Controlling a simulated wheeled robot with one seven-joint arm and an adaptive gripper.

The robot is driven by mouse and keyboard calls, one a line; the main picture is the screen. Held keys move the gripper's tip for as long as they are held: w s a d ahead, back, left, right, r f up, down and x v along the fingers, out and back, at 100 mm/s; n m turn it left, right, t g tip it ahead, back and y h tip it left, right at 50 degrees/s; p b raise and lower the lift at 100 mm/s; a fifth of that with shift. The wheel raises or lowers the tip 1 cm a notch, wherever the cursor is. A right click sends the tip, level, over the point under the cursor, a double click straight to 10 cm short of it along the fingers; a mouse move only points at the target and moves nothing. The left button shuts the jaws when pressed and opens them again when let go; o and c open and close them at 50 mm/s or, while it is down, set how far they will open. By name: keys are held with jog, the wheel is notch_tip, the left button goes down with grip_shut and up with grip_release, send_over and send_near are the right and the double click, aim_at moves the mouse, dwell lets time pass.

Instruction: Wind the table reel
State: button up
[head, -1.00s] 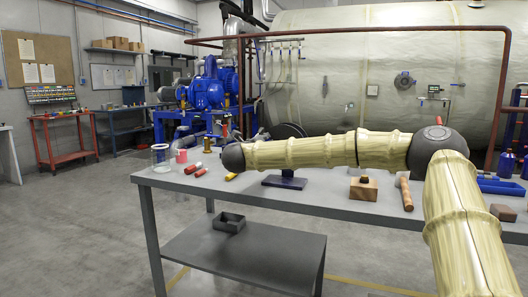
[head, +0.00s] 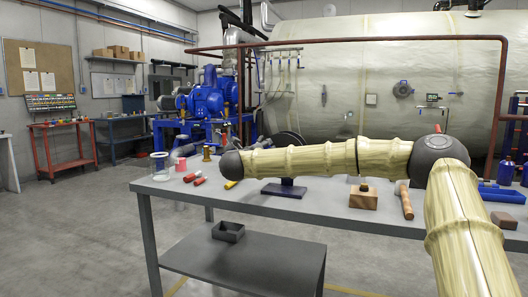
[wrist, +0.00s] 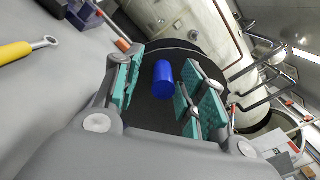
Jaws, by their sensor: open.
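The table reel shows in the head view as a dark disc (head: 288,139) above a dark blue base (head: 284,188) on the grey table, partly hidden behind my arm. In the wrist view the reel's dark round face (wrist: 150,112) fills the middle, with a blue cylindrical handle (wrist: 162,80) on it. My gripper (wrist: 165,66) is open, with a teal-padded finger on each side of the blue handle. I see a gap on both sides, and I cannot tell any contact. In the head view the gripper is hidden behind my arm.
A yellow spanner (wrist: 18,52) lies on the table. A large pale tank (head: 350,80) stands behind the table.

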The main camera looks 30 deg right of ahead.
jog(key=v, duration=1.1)
jog(key=shift+f, duration=0.2)
